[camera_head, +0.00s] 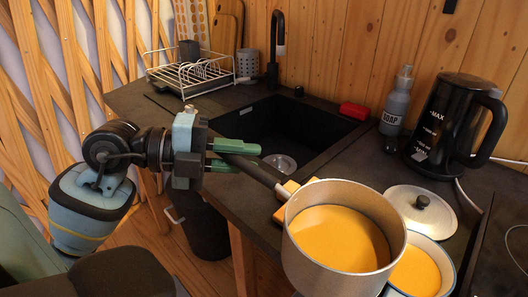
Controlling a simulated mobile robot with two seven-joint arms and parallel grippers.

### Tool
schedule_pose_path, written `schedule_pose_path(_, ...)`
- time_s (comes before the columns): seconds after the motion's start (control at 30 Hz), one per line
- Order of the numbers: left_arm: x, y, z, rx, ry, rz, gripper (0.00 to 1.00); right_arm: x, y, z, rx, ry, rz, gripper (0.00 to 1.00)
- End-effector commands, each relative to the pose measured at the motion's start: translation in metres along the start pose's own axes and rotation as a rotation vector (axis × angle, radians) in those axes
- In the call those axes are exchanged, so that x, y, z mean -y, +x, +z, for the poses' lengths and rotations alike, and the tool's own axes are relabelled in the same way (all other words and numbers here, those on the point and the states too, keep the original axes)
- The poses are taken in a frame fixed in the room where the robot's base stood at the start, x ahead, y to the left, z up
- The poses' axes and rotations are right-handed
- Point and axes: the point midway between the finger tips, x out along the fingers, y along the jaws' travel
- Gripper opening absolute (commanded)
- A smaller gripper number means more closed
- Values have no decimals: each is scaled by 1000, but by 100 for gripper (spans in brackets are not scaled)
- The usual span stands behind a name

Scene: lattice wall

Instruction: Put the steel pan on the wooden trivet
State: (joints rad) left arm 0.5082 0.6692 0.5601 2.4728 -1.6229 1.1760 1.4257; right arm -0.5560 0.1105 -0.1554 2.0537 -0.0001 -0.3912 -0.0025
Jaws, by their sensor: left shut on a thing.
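The steel pan (340,262) holds orange liquid and sits at the front edge of the dark counter, tilted little if at all. Its dark handle (262,176) points up and left. My left gripper (238,154), with green fingers, is shut on the far end of that handle. The wooden trivet (290,190) shows only in part, as light orange wood behind the pan and beside its handle; the pan hides the rest. I cannot tell whether the pan touches the trivet or hangs above it. My right gripper is not in view.
A second pot (447,260) with orange liquid stands close right of the pan, with a lid (420,211) behind it. A black kettle (455,125), soap bottle (396,103) and red sponge (354,111) stand behind. The sink (290,125) and dish rack (190,73) are further back.

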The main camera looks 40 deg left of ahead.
Motion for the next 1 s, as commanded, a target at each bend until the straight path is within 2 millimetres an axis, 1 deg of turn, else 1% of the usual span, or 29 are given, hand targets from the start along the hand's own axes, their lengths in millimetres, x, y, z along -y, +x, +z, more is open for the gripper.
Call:
schedule_pose_path(0.03,0,4,12,0,-7,-4,0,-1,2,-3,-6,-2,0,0)
schedule_pose_path(0.2,4,15,47,0,-5,-7,0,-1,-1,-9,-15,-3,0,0)
schedule_pose_path(0.4,6,27,86,1,-5,-7,0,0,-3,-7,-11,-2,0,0)
schedule_pose_path(0.5,6,32,102,0,-3,-7,0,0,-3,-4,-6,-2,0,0)
schedule_pose_path(0.63,6,37,115,0,-2,-6,0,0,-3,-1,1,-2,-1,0)
schedule_pose_path(0.9,6,39,120,0,-2,-5,0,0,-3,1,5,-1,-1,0)
schedule_pose_path(1.0,6,42,129,-1,-3,-5,0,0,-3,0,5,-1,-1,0)
